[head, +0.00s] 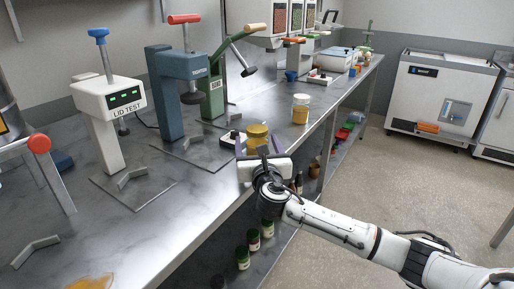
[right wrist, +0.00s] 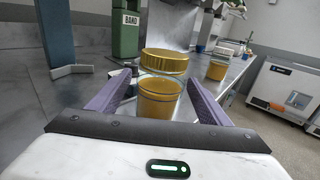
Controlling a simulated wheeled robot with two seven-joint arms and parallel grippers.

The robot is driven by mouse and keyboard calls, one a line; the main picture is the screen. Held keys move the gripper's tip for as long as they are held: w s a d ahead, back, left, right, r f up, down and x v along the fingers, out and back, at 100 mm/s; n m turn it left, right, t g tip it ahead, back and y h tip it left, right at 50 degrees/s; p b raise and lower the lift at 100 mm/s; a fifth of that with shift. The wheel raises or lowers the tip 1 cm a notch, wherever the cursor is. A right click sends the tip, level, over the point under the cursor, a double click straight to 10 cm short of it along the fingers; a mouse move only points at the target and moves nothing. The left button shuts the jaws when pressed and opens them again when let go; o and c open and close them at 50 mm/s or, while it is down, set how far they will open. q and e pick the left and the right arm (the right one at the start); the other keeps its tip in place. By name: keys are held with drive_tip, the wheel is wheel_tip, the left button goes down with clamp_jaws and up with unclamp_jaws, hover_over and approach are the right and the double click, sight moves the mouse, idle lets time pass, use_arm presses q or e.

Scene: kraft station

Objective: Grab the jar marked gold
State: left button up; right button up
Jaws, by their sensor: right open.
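A glass jar (right wrist: 159,100) with amber contents and a gold lid (right wrist: 165,61) stands on the metal bench; its lid shows just beyond my right gripper in the head view (head: 257,131). My right gripper (right wrist: 160,80) is open, with its purple fingers on either side of this jar in the right wrist view. I cannot tell whether the fingers touch it. In the head view the gripper (head: 264,160) hides the jar's lower part. A second amber jar (head: 300,109) stands farther back; it also shows in the right wrist view (right wrist: 217,69). No marking is readable on either jar. My left gripper is out of view.
A lid test stand (head: 108,98), a blue press (head: 170,95) and a green press (head: 212,95) line the bench left of the jar. A small dark-and-white block (head: 232,140) sits close beside it. Green-lidded jars (head: 253,240) stand below the bench. An amber patch (head: 90,282) lies in front.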

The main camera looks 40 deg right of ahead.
drive_tip(key=shift+w+r, duration=0.1)
drive_tip(key=c, duration=1.5)
